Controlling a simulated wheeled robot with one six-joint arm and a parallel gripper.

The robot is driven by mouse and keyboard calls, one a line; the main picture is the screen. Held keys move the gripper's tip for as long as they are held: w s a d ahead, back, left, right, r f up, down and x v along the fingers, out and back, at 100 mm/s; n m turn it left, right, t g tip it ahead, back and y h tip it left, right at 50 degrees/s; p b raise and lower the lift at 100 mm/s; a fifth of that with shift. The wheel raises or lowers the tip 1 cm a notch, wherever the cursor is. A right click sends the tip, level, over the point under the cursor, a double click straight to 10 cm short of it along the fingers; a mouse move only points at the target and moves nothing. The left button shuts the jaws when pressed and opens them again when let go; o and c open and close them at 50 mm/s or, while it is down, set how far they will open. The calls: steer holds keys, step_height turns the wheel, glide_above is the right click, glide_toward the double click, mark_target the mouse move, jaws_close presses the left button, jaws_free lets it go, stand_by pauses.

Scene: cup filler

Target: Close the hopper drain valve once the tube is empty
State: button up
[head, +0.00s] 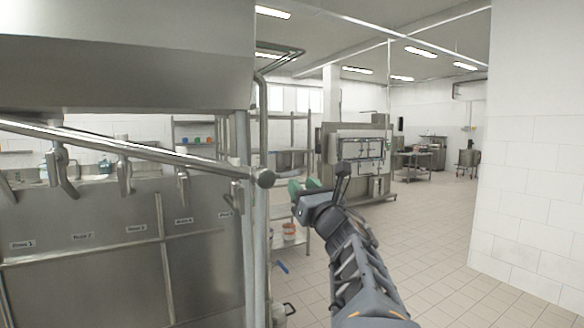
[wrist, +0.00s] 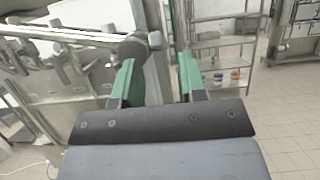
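My gripper (wrist: 158,78) is open, with a clear gap between its two green fingers and nothing held. In the head view my gripper (head: 304,188) is in mid-air, just right of the capped end of a sloping steel pipe (head: 263,178). In the wrist view the pipe end (wrist: 132,48) shows just beyond the left finger; I cannot tell whether they touch. Several metal fittings with handles (head: 124,170) hang along the pipe. A blue handle (head: 281,267) shows low beside the steel machine; I cannot tell whether it is the drain valve. I cannot identify the hopper tube or its contents.
The large steel machine (head: 110,250) with small labels fills the left. A shelf rack (head: 289,150) stands behind it, with an orange-and-white tub (head: 289,231) low down. A white tiled wall (head: 535,150) bounds the right. The tiled floor (head: 445,245) between is clear.

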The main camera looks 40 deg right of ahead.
mark_target(292, 174)
steer(key=shift+p+x, duration=1)
steer(key=shift+x, duration=1.9)
jaws_close()
